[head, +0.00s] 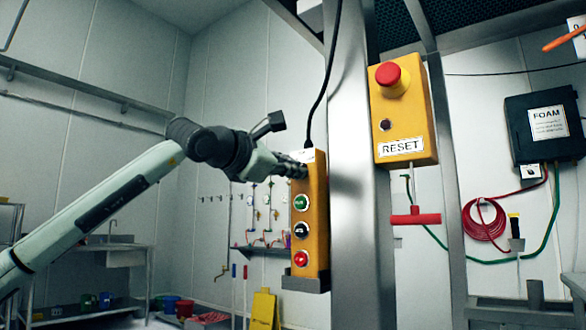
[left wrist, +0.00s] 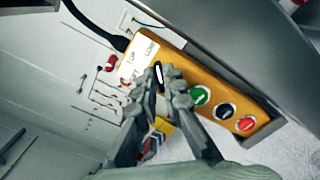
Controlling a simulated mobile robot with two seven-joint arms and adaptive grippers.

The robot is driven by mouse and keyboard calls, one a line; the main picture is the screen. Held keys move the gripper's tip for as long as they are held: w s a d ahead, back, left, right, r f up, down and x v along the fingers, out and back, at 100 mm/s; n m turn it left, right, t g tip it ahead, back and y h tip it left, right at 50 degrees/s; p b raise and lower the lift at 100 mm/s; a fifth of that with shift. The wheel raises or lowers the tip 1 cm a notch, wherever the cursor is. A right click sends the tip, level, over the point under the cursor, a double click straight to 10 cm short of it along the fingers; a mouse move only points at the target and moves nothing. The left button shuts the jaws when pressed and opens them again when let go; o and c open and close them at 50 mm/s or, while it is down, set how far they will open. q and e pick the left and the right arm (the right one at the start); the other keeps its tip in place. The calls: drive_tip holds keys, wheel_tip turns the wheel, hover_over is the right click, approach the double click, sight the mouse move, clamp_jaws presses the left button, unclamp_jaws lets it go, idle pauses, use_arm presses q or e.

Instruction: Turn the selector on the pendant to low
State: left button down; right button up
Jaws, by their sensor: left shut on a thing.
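The yellow pendant (head: 311,235) hangs upright beside a steel post, with a green, a black and a red button down its front. It lies slanted across the left wrist view (left wrist: 190,72). Its black selector (left wrist: 159,76) has a white pointer line and sits above the green button. A white label plate (left wrist: 139,55) is beside the selector; its print is too small to read surely. My left gripper (head: 298,168) reaches the pendant's upper part from the left. In the left wrist view its fingers (left wrist: 160,87) are on both sides of the selector, shut on it. My right gripper is not seen.
The steel post (head: 358,190) stands close to the pendant's right. A yellow RESET box (head: 404,122) with a red mushroom button is farther right. A black cable (head: 322,85) runs up from the pendant. Open room lies left of the pendant.

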use_arm(q)
drive_tip(key=c, duration=1.6)
unclamp_jaws()
drive_tip(key=shift+c, duration=0.2)
drive_tip(key=v, duration=1.2)
